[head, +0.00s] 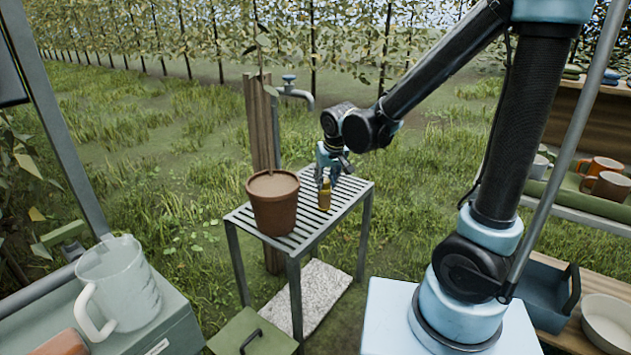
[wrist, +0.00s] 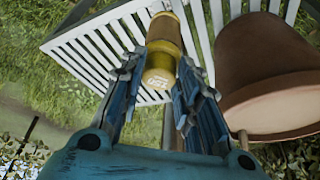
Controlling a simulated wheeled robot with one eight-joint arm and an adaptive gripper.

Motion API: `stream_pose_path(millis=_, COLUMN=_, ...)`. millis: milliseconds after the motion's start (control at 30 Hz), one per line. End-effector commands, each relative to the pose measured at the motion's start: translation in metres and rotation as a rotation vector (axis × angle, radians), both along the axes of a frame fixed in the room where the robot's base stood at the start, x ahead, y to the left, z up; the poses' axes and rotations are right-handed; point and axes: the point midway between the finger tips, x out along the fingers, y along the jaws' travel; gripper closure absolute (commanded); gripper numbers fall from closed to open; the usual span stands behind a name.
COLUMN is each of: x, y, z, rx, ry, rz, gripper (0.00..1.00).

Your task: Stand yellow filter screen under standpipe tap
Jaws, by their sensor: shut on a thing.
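The yellow filter screen (head: 324,196) is a small upright yellow cylinder at the slatted stand, just right of the terracotta pot. My gripper (head: 332,172) is shut on it; in the wrist view the yellow screen (wrist: 162,60) sits between the two blue fingers (wrist: 158,95). Its base is at the slats, but I cannot tell whether it touches them. The standpipe tap (head: 297,95), grey with a blue handle, juts right from a wooden post (head: 261,125) behind the stand. The slatted metal stand (head: 345,196) lies in front of and below the tap.
The terracotta pot (head: 273,203) stands on the stand's left part, close to the screen; it also fills the wrist view's right side (wrist: 265,75). A pale slab (head: 312,298) lies beneath the stand. A jug (head: 120,283) is at left, and mugs (head: 606,186) sit on a shelf at right.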

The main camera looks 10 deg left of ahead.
Motion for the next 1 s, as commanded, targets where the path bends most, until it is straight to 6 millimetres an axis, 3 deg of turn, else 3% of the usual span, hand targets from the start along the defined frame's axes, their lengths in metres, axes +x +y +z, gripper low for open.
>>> stream_pose_path(millis=600, x=0.116, y=0.054, z=0.000, rx=0.001, ry=0.000, rz=-0.022, gripper=0.97)
stream_pose_path(millis=800, x=0.139, y=0.069, z=0.000, rx=0.000, ry=0.000, rz=-0.022, gripper=0.97)
stream_pose_path(millis=1000, x=0.148, y=0.074, z=0.000, rx=0.000, ry=0.000, rz=-0.022, gripper=0.97)
